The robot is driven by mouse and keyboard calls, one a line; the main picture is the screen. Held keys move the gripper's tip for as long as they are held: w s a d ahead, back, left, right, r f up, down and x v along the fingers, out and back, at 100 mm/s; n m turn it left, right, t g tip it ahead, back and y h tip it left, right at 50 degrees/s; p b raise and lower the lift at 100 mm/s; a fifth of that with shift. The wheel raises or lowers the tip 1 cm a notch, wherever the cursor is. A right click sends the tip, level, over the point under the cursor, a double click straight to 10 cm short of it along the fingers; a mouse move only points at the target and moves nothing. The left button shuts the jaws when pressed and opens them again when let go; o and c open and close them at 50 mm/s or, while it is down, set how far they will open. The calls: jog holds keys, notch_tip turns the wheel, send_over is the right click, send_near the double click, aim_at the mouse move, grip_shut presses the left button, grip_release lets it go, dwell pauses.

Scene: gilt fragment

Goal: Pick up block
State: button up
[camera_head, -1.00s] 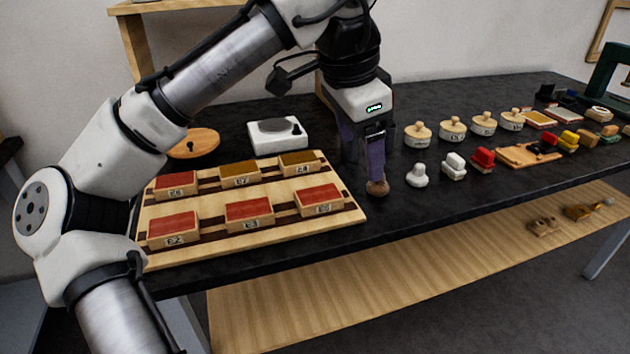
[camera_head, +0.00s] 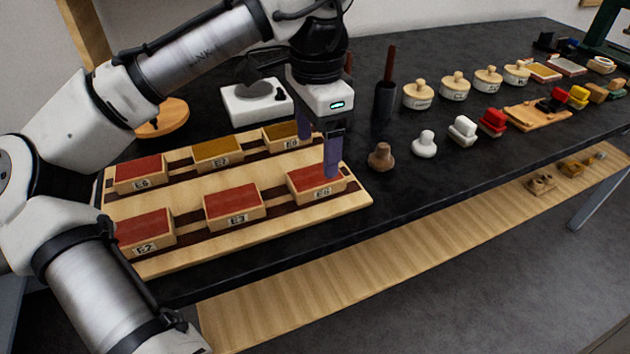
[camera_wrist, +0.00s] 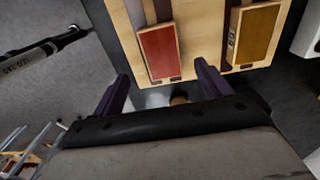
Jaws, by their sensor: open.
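Several pale wooden blocks with red or ochre tops lie in two rows on a wooden board (camera_head: 190,247). My gripper (camera_head: 318,157) is open and empty, pointing down at the board's right end. Its near finger overlaps the front right red block (camera_head: 311,181) in the head view; I cannot tell whether they touch. The back right ochre block (camera_head: 283,137) is close behind. In the wrist view, the red block (camera_wrist: 160,52) lies beyond the open fingers (camera_wrist: 160,90), with the ochre block (camera_wrist: 257,36) to its right. Other red blocks (camera_head: 234,205) are further left.
A brown knob-shaped piece (camera_head: 381,157) and a white one (camera_head: 424,144) stand right of the board. A dark cup with a red handle (camera_head: 385,102) and round wooden lidded pieces (camera_head: 418,95) are behind. A white device (camera_head: 256,104) is at the back. The table's front edge is close.

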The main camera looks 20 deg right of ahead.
aim_at(315, 176)
jog(key=shift+w+f, duration=0.15)
jog(key=shift+f, duration=2.9)
jog(key=c, duration=1.1)
